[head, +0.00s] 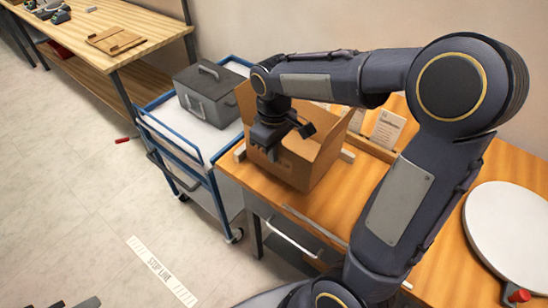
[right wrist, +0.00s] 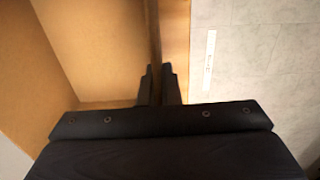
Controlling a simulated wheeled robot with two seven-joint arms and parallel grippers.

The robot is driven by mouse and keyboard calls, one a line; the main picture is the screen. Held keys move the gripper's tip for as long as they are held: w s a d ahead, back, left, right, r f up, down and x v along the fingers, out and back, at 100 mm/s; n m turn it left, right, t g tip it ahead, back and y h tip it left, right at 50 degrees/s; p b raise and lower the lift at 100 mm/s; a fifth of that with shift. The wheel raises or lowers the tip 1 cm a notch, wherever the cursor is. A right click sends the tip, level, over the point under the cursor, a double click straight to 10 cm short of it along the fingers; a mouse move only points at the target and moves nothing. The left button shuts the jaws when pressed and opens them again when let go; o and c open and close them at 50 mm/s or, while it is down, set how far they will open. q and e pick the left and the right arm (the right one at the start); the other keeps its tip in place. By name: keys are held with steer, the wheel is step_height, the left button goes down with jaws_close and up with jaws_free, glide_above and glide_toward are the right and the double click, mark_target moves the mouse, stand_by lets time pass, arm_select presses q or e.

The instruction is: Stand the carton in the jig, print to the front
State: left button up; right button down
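The carton (head: 298,160) is an open-topped brown cardboard box with raised flaps, standing on the wooden bench at centre in the head view. I see no print on the sides that show. My right gripper (head: 272,150) reaches down at its near left wall. In the right wrist view its two fingers (right wrist: 157,85) are close together, one on each side of the carton wall (right wrist: 154,35), with the carton's inside to the left. Jig blocks (head: 347,156) show low beside the carton; the carton hides the rest. Dark tips, probably my left gripper (head: 74,303), show at the bottom left edge.
A blue-framed cart (head: 205,140) with a grey case (head: 207,95) stands left of the bench (head: 335,205). Printed cards (head: 388,129) stand behind the carton. A round white plate (head: 510,235) is at the right. Another table (head: 140,50) is far left.

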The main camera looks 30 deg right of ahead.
steer(key=shift+w+f, duration=0.1)
steer(key=shift+f, duration=1.5)
steer(key=shift+f, duration=0.15)
steer(key=c, duration=1.6)
jaws_free()
steer(key=shift+c, duration=0.2)
